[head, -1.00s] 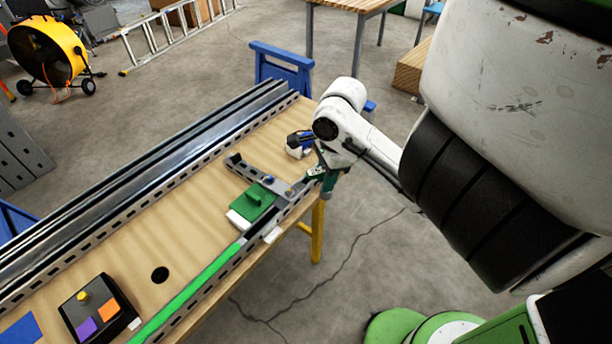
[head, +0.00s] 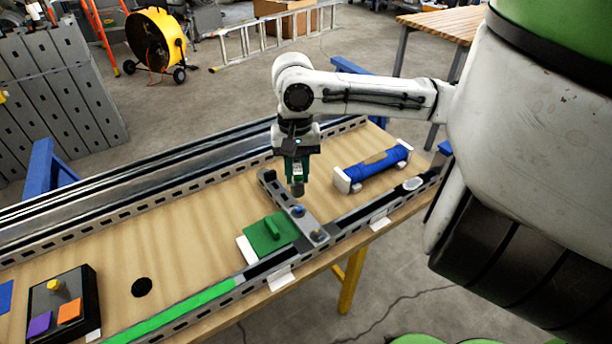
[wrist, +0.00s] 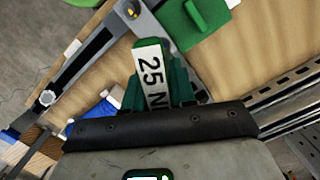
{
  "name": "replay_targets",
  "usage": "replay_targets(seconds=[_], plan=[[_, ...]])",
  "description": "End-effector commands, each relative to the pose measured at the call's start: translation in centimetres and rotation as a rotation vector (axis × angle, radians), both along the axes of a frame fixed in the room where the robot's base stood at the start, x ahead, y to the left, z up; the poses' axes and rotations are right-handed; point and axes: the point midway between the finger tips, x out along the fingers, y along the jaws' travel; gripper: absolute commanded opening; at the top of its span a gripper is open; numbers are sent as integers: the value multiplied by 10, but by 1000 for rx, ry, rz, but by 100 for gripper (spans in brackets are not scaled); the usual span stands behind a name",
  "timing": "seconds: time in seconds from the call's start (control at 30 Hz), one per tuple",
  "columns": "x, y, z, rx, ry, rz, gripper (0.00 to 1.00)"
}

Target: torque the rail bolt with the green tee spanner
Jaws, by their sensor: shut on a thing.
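My gripper (head: 298,152) is shut on the green tee spanner (head: 297,172), which hangs upright with its dark end pointing down. In the wrist view, the spanner (wrist: 151,75) shows a white label reading "25 N" between the fingers. The spanner's lower end is just above a blue-topped bolt (head: 298,210) on a grey bracket (head: 276,190); I cannot tell whether they touch. A second bolt (head: 318,235) is at the bracket's front end by the slotted rail (head: 350,222). I cannot tell which one is the rail bolt.
A green block with a handle (head: 270,232) sits left of the bracket. A blue roller (head: 376,165) on white supports lies to the right. A button box (head: 62,302) is at the front left. Long metal rails (head: 120,190) run along the back; bare wooden tabletop (head: 190,228) lies between.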

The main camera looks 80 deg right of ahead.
Motion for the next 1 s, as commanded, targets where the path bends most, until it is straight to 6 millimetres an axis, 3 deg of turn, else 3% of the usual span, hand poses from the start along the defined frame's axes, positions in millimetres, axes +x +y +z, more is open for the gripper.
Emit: replay_targets(seconds=[0.53, 1.0], plan=[[0, 1, 1, 3, 1, -3, 0], [0, 0, -41, 2, 0, -3, 0]])
